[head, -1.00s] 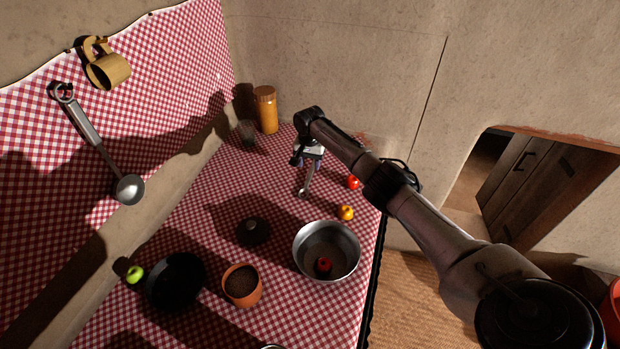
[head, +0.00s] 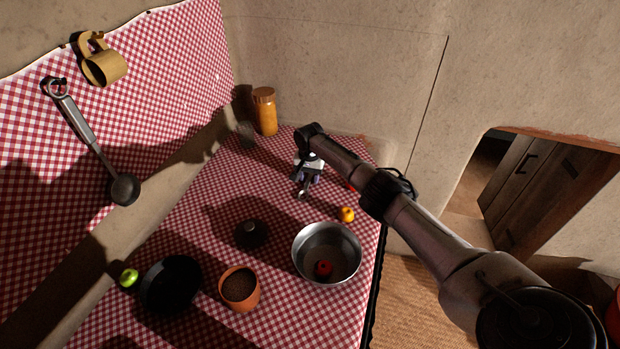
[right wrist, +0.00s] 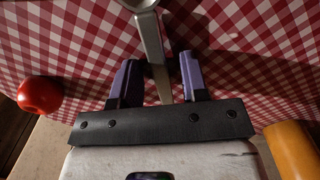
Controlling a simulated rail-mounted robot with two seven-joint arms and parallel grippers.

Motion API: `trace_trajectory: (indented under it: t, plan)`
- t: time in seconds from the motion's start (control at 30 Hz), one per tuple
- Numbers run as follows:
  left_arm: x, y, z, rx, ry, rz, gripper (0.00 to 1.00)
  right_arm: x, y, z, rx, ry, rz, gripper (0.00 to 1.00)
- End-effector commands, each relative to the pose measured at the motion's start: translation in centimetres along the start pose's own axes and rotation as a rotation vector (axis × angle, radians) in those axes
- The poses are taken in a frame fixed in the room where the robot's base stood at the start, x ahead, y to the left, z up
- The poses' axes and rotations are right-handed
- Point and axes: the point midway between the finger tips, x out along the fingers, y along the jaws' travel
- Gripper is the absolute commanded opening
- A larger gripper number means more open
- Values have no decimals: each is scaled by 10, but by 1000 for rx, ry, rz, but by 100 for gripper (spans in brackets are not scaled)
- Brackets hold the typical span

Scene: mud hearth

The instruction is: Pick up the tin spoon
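The tin spoon (right wrist: 150,40) lies in the right wrist view with its grey handle running between my right gripper's fingers. Its bowl is at the top edge, partly cut off. In the head view only the spoon's bowl end (head: 302,195) shows past the gripper. My right gripper (right wrist: 158,78) is open, one purple-padded finger on each side of the handle with gaps visible. It also shows in the head view (head: 307,182), low over the checked cloth at the back of the counter. My left gripper is not in view.
A red tomato (right wrist: 40,94) and an orange jar (head: 265,112) are near the right gripper. A yellow fruit (head: 346,214), metal bowl (head: 327,272), dark lid (head: 250,233), clay pot (head: 239,290) and black pan (head: 171,284) stand nearer. A ladle (head: 85,135) hangs at left.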

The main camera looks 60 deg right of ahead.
Motion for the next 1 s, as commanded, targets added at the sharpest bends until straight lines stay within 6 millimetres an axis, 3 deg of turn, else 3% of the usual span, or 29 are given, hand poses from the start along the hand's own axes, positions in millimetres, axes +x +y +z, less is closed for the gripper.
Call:
trace_trajectory:
  t: [0.07,0.4,0.8,1.0]
  plan:
    - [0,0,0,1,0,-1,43,0,0,0,0,0,0,33]
    - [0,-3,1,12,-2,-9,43,0,0,0,0,0,0,1]
    - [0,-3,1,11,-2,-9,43,-1,0,0,0,0,0,0]
    - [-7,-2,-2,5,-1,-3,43,-14,0,0,0,0,-1,0]
